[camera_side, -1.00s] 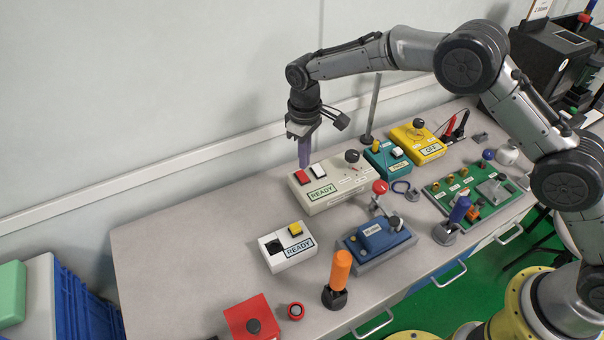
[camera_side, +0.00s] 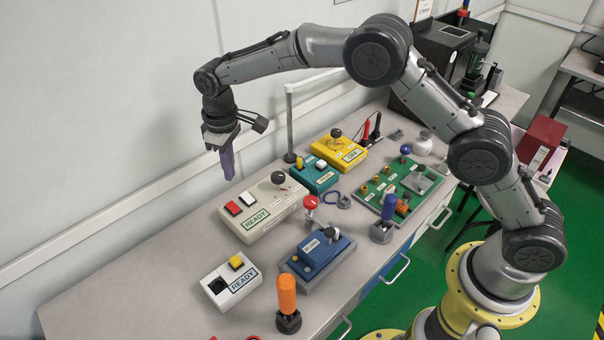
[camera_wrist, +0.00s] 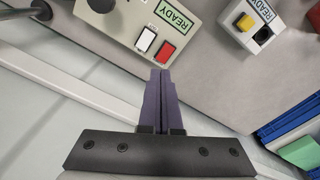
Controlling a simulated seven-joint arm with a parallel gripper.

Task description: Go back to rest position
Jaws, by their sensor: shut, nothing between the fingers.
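My gripper (camera_side: 229,177) hangs with its purple fingers pointing down, shut and empty. It is above the back left edge of a cream tester box (camera_side: 268,220) with a red button (camera_side: 233,208), a white button (camera_side: 247,198), a dark knob (camera_side: 278,178) and a READY display. The fingertips are apart from the box. In the wrist view the closed fingers (camera_wrist: 161,78) point towards the red button (camera_wrist: 165,51) and white button (camera_wrist: 146,39), with no object between them.
A white READY box (camera_side: 228,283), blue tester (camera_side: 317,257), teal box (camera_side: 313,176), yellow box (camera_side: 338,152) and green board (camera_side: 402,188) stand on the grey bench (camera_side: 140,285). An orange-handled tool (camera_side: 287,294) stands upright in front. The wall is close behind.

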